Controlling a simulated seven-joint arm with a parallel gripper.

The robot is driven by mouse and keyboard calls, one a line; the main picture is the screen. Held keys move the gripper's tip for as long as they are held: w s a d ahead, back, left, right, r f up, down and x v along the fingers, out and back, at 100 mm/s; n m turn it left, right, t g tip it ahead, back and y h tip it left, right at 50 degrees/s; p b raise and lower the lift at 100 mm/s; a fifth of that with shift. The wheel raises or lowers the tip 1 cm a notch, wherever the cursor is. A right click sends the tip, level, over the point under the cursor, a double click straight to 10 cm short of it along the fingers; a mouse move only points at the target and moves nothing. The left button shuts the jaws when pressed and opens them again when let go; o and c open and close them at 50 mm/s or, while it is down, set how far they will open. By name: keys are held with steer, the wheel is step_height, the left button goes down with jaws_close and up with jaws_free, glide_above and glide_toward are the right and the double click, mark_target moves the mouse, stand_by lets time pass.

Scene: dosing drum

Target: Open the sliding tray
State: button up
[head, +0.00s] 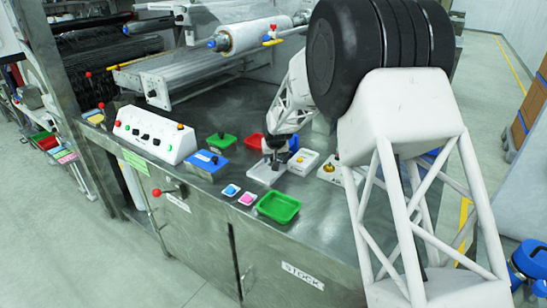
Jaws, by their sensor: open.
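My gripper (274,163) is at the middle of the steel bench, small in the head view, pointing down with its jaws open. It is over or right at a flat white base (259,177), which may be the sliding tray; I cannot tell for sure. The fingertips look empty, but whether they touch the white base is too small to tell. My arm comes in from the right and hides the bench behind it. No drum can be clearly made out.
A green bin (279,208) stands in front. White boxes with knobs (303,162) stand right of my gripper. A film roll (240,36) is behind.

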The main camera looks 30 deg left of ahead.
jaws_close()
steer(key=shift+s, duration=5.55)
jaws_free()
steer(key=v, duration=0.8)
